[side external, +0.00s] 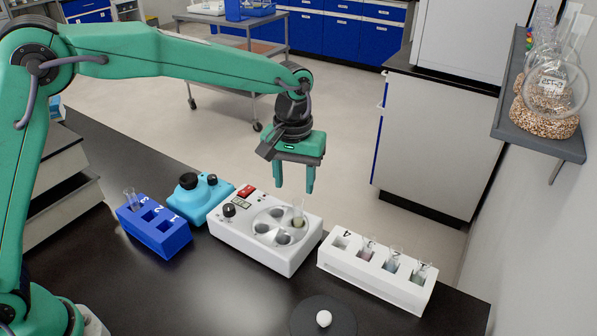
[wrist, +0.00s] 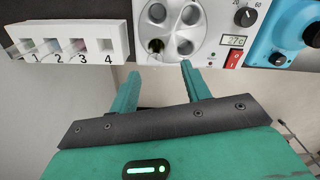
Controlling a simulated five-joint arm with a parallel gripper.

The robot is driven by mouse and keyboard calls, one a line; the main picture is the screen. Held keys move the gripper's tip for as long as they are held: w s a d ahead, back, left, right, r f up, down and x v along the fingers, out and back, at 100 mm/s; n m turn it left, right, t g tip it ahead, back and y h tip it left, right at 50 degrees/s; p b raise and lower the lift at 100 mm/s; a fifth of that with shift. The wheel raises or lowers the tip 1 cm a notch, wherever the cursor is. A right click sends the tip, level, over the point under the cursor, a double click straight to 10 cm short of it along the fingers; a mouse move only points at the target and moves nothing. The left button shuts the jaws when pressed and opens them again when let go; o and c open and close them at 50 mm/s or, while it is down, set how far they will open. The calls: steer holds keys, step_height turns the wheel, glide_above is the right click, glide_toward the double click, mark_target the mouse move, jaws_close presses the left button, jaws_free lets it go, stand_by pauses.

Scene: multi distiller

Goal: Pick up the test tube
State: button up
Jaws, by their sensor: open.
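My gripper (side external: 295,187) is open and empty, pointing down above the back edge of the white heater box. In the wrist view its fingers (wrist: 159,76) are spread apart. A test tube (side external: 298,215) stands in a round hole of the white heater box (side external: 250,248), below my gripper and apart from it. The wrist view shows this tube (wrist: 155,52) just beyond the fingertips, between their lines. Three more tubes with tinted contents, one of them here (side external: 391,263), stand in the white rack (side external: 350,267). Another tube (side external: 130,198) stands in slot 3 of the blue rack (side external: 165,245).
The heater box's other holes look empty, as does the white rack's slot 4. A light-blue device (side external: 197,200) stands left of the heater. A dark round plate (side external: 305,320) with a white ball (side external: 323,318) is at the front. The black bench (side external: 170,300) is clear at front left.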

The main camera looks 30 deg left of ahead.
mark_target(298, 201)
steer(key=shift+w+d+f, duration=0.15)
steer(key=shift+d+f, duration=0.15)
steer(key=shift+f, duration=0.05)
steer(key=shift+f, duration=0.1)
steer(key=shift+f, duration=1.2)
steer(key=shift+f, duration=0.1)
steer(key=shift+f, duration=2.5)
steer(key=shift+c, duration=0.4)
jaws_close()
